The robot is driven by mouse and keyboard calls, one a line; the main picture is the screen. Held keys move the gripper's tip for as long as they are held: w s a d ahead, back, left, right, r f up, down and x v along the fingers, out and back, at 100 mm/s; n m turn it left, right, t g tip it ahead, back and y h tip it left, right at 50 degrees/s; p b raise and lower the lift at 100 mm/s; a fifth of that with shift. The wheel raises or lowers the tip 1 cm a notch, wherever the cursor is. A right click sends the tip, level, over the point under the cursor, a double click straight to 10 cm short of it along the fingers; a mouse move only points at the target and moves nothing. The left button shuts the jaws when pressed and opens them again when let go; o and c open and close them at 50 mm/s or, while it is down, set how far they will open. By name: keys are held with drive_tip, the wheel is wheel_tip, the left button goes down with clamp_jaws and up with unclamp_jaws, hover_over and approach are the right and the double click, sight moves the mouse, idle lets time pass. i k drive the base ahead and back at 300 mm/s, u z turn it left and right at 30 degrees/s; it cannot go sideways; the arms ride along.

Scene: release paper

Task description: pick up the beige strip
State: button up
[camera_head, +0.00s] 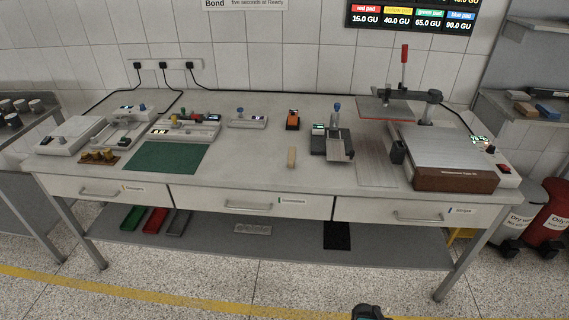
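The beige strip (292,157) is a small narrow piece lying on the grey workbench top (250,172), near the middle of the bench. It points roughly away from me, with bare bench around it. It lies to the left of a dark device with a metal plate (340,147) and does not touch it. My gripper cannot be made out. Only a dark rounded part, which may be mine, shows at the bottom edge, and no fingers are visible.
A green mat (166,157) lies left of the strip. An orange-and-black item (292,120) stands behind it. A press with a red-handled lever (404,54) and a large brown-fronted unit (455,178) stand at the right. Drawers (253,202) run along the bench front.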

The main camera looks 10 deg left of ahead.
sight(290, 162)
drive_tip(key=u, duration=0.2)
drive_tip(key=k, duration=0.5)
drive_tip(key=u, duration=1)
drive_tip(key=k, duration=0.9)
drive_tip(key=u, duration=1.1)
drive_tip(key=i, duration=1.75)
drive_tip(key=z, duration=0.9)
drive_tip(key=i, duration=0.5)
drive_tip(key=z, duration=0.1)
